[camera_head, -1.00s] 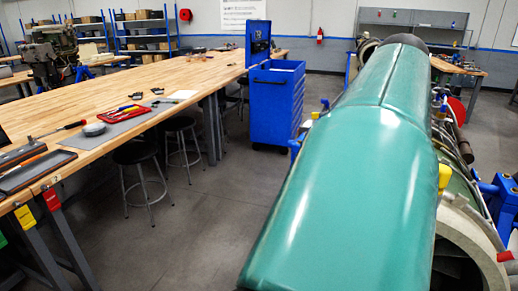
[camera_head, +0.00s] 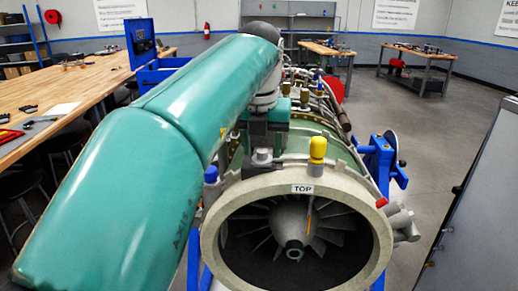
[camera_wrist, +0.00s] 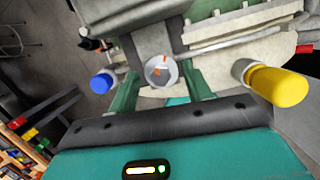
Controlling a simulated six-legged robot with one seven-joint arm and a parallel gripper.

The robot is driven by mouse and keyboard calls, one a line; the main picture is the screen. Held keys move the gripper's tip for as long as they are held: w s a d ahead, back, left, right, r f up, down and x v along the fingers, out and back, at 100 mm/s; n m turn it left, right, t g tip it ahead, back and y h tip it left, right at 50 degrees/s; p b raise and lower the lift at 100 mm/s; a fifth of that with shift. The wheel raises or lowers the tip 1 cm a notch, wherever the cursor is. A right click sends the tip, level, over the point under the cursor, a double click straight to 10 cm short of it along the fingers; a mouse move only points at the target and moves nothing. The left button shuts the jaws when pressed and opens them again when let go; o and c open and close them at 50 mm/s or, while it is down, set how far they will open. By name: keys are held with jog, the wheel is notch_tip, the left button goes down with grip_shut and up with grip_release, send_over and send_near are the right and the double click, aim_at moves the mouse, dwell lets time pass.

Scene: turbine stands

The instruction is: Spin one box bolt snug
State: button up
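A turbine engine (camera_head: 230,200) lies on a blue stand in the head view, with a "TOP" label on its front ring. A grey round bolt head (camera_wrist: 160,71) with orange marks shows in the wrist view; I take it to be the box bolt. It shows as a small grey fitting (camera_head: 262,157) behind the ring in the head view. My gripper (camera_wrist: 158,80) has its two green fingers apart, one on each side of the bolt head. Contact with it cannot be made out. In the head view my gripper (camera_head: 266,138) is just above the fitting.
A yellow cap (camera_head: 317,150) and a blue cap (camera_head: 211,174) stand on either side of the fitting. They flank my gripper in the wrist view. A wooden workbench (camera_head: 60,92) is at left, and a grey panel (camera_head: 478,220) is close at right.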

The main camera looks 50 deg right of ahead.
aim_at(261, 151)
jog(key=shift+o, duration=0.9)
jog(key=shift+w+d+v, duration=0.1)
jog(key=shift+d+v, duration=0.05)
jog(key=shift+v, duration=0.65)
jog(key=shift+w+d+v, duration=0.1)
jog(key=shift+d+v, duration=0.1)
jog(key=shift+v, duration=0.6)
jog(key=shift+w+d+v, duration=0.1)
jog(key=shift+d+v, duration=0.05)
jog(key=shift+v, duration=0.65)
jog(key=shift+r, duration=0.1)
